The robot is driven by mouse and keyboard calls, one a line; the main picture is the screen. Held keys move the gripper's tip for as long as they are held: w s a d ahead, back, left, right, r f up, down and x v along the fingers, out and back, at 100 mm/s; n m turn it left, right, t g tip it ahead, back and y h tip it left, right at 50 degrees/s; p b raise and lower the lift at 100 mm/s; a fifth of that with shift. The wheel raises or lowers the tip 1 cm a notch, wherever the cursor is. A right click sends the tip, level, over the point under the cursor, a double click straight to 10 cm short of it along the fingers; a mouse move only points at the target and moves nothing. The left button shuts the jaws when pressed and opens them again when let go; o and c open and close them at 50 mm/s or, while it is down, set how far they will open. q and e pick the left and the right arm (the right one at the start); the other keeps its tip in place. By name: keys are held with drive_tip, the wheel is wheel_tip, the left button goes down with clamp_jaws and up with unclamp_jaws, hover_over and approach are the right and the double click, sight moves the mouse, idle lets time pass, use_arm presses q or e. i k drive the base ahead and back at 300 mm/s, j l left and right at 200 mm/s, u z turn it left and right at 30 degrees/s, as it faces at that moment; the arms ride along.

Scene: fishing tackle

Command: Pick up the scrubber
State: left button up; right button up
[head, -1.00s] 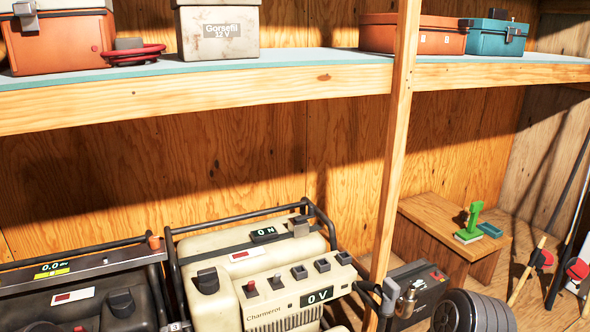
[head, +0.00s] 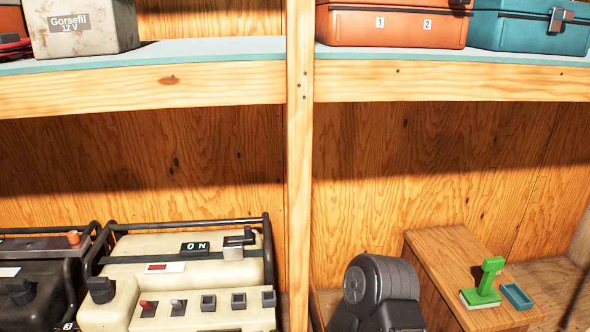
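The scrubber is most likely the green upright-handled tool (head: 486,281) in the head view. It stands on its flat base, with a pale layer along the bottom edge, on top of a wooden box (head: 445,257) at the lower right. A small teal rectangular piece (head: 516,296) lies close beside it on the right. Neither of my grippers shows in the view. A dark grey rounded part in front of the wooden box's left side may be mine.
A wooden post (head: 299,180) and a shelf (head: 180,92) cross in front and above. The shelf holds an orange box (head: 390,27), a teal box (head: 530,24) and a pale "Gorsefil" box (head: 85,25). A cream power unit (head: 190,262) stands lower left.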

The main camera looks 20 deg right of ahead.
sight(484, 296)
drive_tip(key=l, duration=0.75)
drive_tip(key=k+l, duration=0.15)
drive_tip(key=l, duration=1.3)
drive_tip(key=k+l+u, duration=0.1)
drive_tip(key=l, duration=0.6)
